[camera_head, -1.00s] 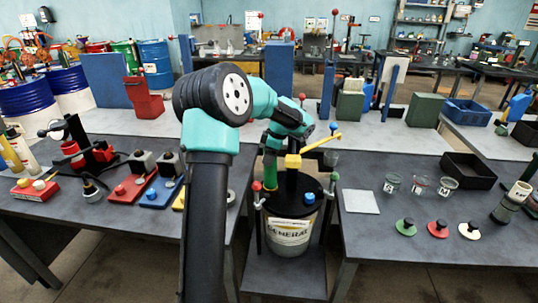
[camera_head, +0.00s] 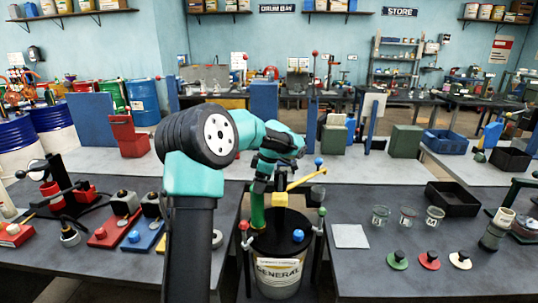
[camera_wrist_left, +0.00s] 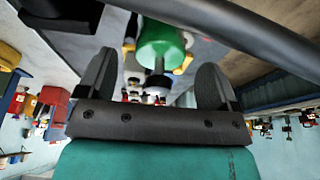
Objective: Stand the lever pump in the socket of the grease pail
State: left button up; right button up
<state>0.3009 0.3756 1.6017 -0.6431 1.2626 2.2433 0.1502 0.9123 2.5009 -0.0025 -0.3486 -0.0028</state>
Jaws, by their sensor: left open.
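The grease pail (camera_head: 278,273) stands low in the middle of the head view, with a black lid and a pale label reading GENERAL. A yellow lever (camera_head: 301,182) and a yellow block (camera_head: 280,199) show above the lid. An upright green cylinder (camera_head: 257,210) stands at the lid's left side; I take these for the lever pump, but cannot tell how they join or whether the pump is seated. The socket is hidden. My left gripper (camera_head: 261,184) points down just above the green cylinder. In the left wrist view, the open fingers (camera_wrist_left: 157,85) have a green cylinder (camera_wrist_left: 161,43) beyond them.
Posts with coloured knobs (camera_head: 322,211) stand around the pail. The right table holds a white plate (camera_head: 350,236), small glass cups (camera_head: 408,216), knobbed discs (camera_head: 429,260) and a black tray (camera_head: 452,199). The left table carries red and blue blocks (camera_head: 104,234) and a red stand (camera_head: 50,192).

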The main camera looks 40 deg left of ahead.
pick_arm(q)
jog(key=v, duration=1.2)
